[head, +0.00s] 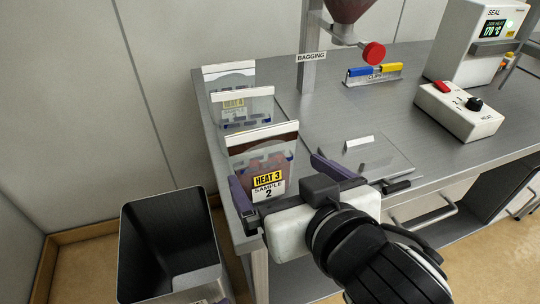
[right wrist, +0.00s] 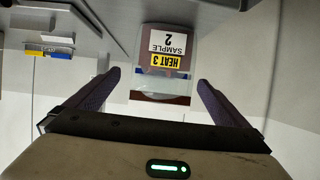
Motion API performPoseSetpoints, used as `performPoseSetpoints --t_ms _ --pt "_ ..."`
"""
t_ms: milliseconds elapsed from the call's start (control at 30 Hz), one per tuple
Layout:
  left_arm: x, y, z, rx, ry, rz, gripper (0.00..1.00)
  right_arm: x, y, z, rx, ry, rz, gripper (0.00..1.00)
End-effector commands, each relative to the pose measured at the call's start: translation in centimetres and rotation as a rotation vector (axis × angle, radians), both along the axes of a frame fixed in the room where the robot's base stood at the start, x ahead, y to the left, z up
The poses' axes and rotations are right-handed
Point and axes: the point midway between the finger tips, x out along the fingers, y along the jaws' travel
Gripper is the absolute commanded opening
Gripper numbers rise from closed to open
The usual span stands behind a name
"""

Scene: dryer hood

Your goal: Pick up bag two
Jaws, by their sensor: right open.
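Bag two (head: 268,184) is a clear pouch with a white top strip, brown contents and a label reading HEAT 3, SAMPLE 2. It stands upright at the front of a row of bags on the bench's left side. My right gripper (head: 286,182) is open, its purple fingers apart on either side of the bag's lower part in the head view. In the right wrist view bag two (right wrist: 166,62) shows upside down, ahead of and between the open fingers, with visible gaps to both. I cannot tell whether any finger touches it. My left gripper is not in view.
Two more white-topped bags (head: 242,105) (head: 229,74) stand behind bag two. The steel bench (head: 330,115) has a bagging post, a clip rack (head: 374,74), a heat control box (head: 459,109) and a sealer (head: 478,42). A dark bin (head: 170,245) stands on the floor at left.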

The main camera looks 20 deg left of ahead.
Motion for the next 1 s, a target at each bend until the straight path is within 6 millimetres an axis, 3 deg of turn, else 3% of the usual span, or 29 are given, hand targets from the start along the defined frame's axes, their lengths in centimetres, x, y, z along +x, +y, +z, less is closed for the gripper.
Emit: performPoseSetpoints --t_ms 100,800,1000 --pt "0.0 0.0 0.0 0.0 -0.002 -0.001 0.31 0.2 0.8 0.3 -0.006 -0.018 0.011 1.0" --pt "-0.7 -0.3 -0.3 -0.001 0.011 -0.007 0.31 6.6 5.8 -2.8 -0.006 -0.019 0.011 1.0" --pt "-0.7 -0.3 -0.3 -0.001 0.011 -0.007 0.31 7.3 6.4 -3.2 -0.005 -0.018 0.012 1.0"
